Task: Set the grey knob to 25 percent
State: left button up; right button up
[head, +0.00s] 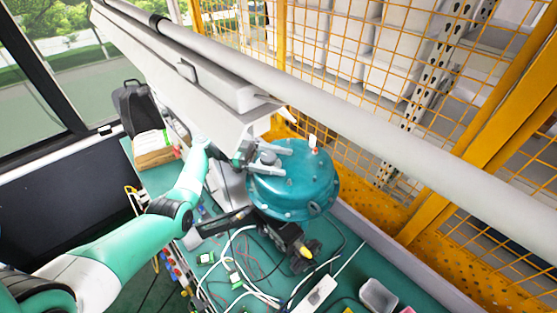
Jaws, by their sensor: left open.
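A teal round valve housing (310,183) with bolts around its rim stands in the middle of the head view. My left gripper (279,160) is over the housing's upper left part, with its two grey fingers apart. A small grey round part, which looks like the grey knob (267,158), shows between the fingers. I cannot tell whether the fingers touch it. Its pointer and any percent scale are too small to read. My right gripper is not in view.
A black fitting with a yellow part (306,252) sits below the housing among loose white cables (255,290). A grey tray (378,296) lies at the lower right. A large pale beam crosses above, and a yellow mesh fence (420,75) stands behind.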

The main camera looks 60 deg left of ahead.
pick_arm(q)
jog(key=b+v, duration=0.4)
jog(key=v, duration=0.7)
jog(key=shift+s+a, duration=0.2)
jog(key=shift+s, duration=0.05)
